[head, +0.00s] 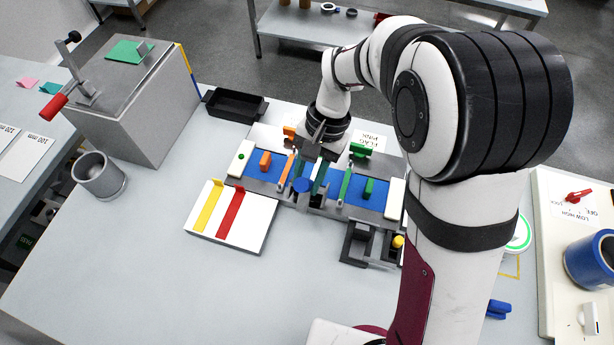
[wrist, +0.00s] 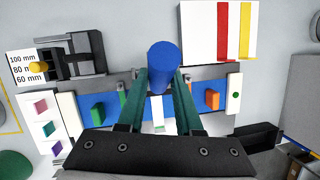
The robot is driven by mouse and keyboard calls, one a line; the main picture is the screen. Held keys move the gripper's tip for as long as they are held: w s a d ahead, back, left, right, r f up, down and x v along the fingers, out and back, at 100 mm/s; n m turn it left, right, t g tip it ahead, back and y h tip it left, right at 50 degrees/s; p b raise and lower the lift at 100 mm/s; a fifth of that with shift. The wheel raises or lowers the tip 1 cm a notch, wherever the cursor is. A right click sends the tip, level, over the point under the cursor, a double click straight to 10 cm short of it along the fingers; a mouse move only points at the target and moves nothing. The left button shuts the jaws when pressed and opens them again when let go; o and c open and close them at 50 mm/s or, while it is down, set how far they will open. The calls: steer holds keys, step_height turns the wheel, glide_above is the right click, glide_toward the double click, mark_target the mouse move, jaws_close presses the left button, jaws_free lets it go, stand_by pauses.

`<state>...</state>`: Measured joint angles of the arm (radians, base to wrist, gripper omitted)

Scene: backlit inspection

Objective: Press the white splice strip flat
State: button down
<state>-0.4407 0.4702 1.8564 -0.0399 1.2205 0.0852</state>
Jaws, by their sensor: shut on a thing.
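My gripper (wrist: 163,82) has two teal fingers shut on a blue roller-like cylinder (wrist: 163,62), which extends beyond the fingertips. In the head view the blue cylinder (head: 302,185) is over the middle of the splicing fixture. The fixture has a grey metal bed (head: 377,215) with a blue band (head: 262,166) along it. A white patch between the fingers in the wrist view (wrist: 157,126) looks like the splice strip, lying across the blue band. The fingers and cylinder hide part of it, and I cannot tell how flat it lies. In the head view I cannot make the strip out.
An orange block (wrist: 211,98) and a green block (wrist: 98,107) stand on the band either side of the fingers. A white board with yellow and red strips (head: 255,231) lies in front. A black tray (head: 236,105) is behind. The table's front left is clear.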

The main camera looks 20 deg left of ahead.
steer(key=shift+w, duration=0.5)
steer(key=shift+w, duration=0.45)
steer(key=shift+w, duration=0.7)
steer(key=shift+w, duration=0.6)
